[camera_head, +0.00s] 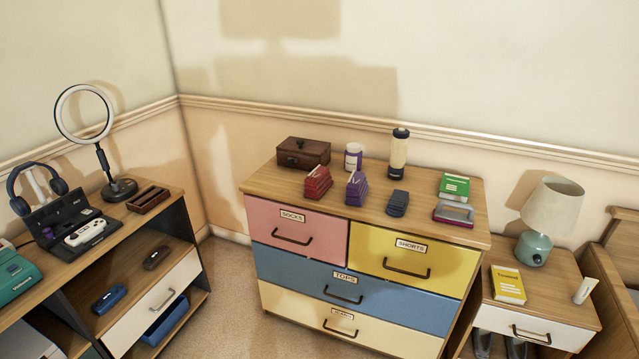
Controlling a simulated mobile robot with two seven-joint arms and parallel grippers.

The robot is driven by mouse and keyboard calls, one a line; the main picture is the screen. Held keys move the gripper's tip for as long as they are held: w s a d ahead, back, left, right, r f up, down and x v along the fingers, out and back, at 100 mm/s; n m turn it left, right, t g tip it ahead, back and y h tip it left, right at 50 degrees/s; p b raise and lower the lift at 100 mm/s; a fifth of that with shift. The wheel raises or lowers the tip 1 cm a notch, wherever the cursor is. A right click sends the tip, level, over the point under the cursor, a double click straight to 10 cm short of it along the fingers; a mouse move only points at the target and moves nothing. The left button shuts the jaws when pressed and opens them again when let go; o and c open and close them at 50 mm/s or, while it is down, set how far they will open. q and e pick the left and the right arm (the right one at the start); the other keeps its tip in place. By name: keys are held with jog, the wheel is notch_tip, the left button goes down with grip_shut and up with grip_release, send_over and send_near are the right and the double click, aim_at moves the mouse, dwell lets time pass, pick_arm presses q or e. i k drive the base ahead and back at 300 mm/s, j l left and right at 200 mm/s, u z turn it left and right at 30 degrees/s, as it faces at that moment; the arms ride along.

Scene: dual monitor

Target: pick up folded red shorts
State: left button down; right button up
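A folded red item (317,183), which looks like the red shorts, sits upright on the wooden top of the dresser (262,186), near its front edge and left of the middle. A folded purple item (356,188) stands just to its right, with a small gap. A dark blue-grey folded item (397,203) lies further right. The yellow drawer labelled shorts (415,258) is closed. The pink socks drawer (290,232) below the red item is closed too. Neither of my grippers is in view.
Behind the red item stand a brown wooden box (303,152), a purple-white jar (353,156) and a tall bottle (399,150). A green box (454,186) is at right. A nightstand with a lamp (533,248) stands right; a desk with a ring light (119,189) stands left.

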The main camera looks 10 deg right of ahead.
aim_at(320, 180)
jog(key=i+l, duration=0.15)
jog(key=i, duration=0.35)
jog(key=i+l, duration=0.15)
jog(key=i, duration=0.35)
jog(key=z, duration=0.05)
